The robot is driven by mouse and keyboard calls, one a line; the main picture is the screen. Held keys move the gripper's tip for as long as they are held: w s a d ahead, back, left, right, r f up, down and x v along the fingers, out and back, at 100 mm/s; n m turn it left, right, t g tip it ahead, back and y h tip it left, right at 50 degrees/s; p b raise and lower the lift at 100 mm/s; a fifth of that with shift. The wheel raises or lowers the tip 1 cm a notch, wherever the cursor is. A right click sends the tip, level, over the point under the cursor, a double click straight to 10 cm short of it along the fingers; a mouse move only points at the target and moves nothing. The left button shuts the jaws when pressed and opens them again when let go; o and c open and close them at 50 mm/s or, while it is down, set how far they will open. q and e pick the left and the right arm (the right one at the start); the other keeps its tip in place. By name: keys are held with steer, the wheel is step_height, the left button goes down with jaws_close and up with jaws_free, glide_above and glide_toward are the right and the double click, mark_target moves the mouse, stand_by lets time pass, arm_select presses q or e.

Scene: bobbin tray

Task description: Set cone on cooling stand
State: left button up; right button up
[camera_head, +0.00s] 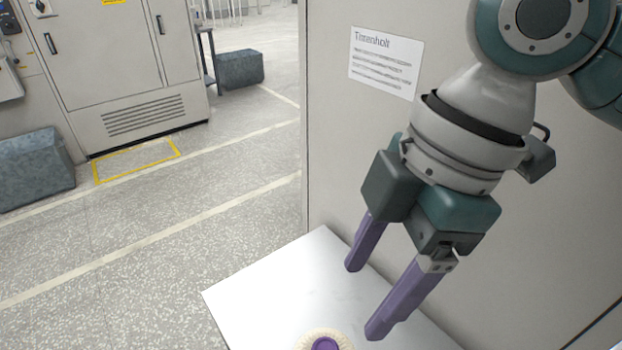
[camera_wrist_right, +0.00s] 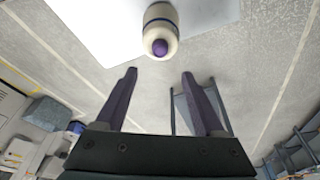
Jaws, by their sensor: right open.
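The cone is cream yarn around a purple core. It shows partly in the head view, cut off by the bottom edge (camera_head: 306,345), on a white tabletop (camera_head: 265,290). In the right wrist view the cone (camera_wrist_right: 160,19) is whole enough to show its purple tip, beyond my fingertips at the white surface's edge. My right gripper (camera_head: 364,297) has purple fingers spread apart with nothing between them. It is above the tabletop, apart from the cone; its fingers also show in the wrist view (camera_wrist_right: 159,73). My left gripper is out of view. I cannot identify the cooling stand.
A pale panel with a notice (camera_head: 386,62) stands behind the tabletop. Open speckled floor (camera_head: 200,220) lies to the left, with a grey cabinet (camera_head: 120,70) and blue-grey blocks (camera_head: 35,170) farther off. A grey-blue frame (camera_wrist_right: 180,108) shows behind my fingers in the wrist view.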

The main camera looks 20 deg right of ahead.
steer(key=s+a+f+m+t, duration=0.2)
steer(key=s+m, duration=0.3)
steer(key=m, duration=0.1)
steer(key=s+d+m+t+h, duration=0.1)
steer(key=s+d+m+h, duration=0.1)
steer(key=s+d+m, duration=0.4)
steer(key=d+f+m, duration=0.1)
steer(key=d+m, duration=0.1)
steer(key=shift+s+d+m+h, duration=0.2)
steer(key=shift+s+m+h, duration=0.1)
steer(key=shift+h, duration=0.1)
